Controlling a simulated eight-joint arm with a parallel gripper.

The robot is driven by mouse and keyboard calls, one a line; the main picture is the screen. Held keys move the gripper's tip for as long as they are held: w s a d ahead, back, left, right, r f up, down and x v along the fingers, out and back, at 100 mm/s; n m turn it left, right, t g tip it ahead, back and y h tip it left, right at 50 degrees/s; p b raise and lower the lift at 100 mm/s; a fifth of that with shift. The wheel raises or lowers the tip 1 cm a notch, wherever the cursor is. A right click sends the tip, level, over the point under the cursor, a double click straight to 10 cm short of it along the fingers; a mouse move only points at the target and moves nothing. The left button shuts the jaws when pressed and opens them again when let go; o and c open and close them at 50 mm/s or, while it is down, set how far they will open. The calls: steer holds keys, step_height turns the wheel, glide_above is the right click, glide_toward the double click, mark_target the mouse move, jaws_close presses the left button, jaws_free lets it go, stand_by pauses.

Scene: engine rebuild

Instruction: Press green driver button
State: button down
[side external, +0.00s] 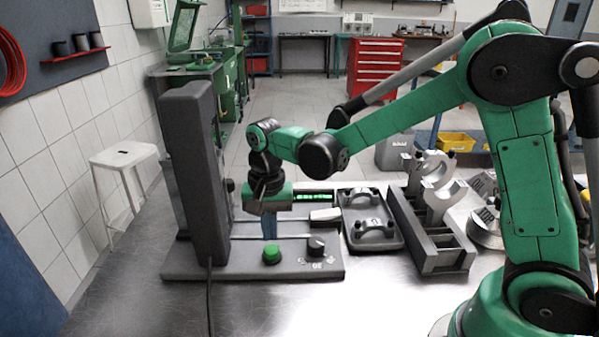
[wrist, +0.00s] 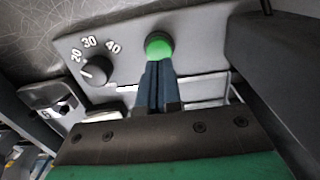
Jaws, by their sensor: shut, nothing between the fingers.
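The green driver button (side external: 271,253) stands on the flat grey base (side external: 215,262) of the driver machine. In the wrist view the green button (wrist: 158,45) is just beyond my fingertips. My gripper (side external: 269,232) points down over the base with its blue fingers shut and empty. In the side view the fingertips are behind the button. In the wrist view the shut fingers (wrist: 156,66) overlap the button's near edge in the picture. I cannot tell whether they touch it.
A black dial (wrist: 96,70) marked 20, 30 and 40 is beside the button. The tall grey machine column (side external: 195,175) stands left of my gripper. A tray (side external: 372,232) with metal caps and a grey rack (side external: 428,238) are to the right. The front of the table is clear.

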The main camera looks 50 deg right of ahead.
mark_target(272, 246)
step_height(272, 246, up, 10)
steer(key=shift+d+r, duration=0.15)
steer(key=shift+r, duration=0.05)
stand_by(0.7)
steer(key=s+d+f+n+t, duration=0.3)
steer(key=s+n+t, duration=0.4)
steer(key=s+n, duration=0.2)
steer(key=shift+d, duration=0.4)
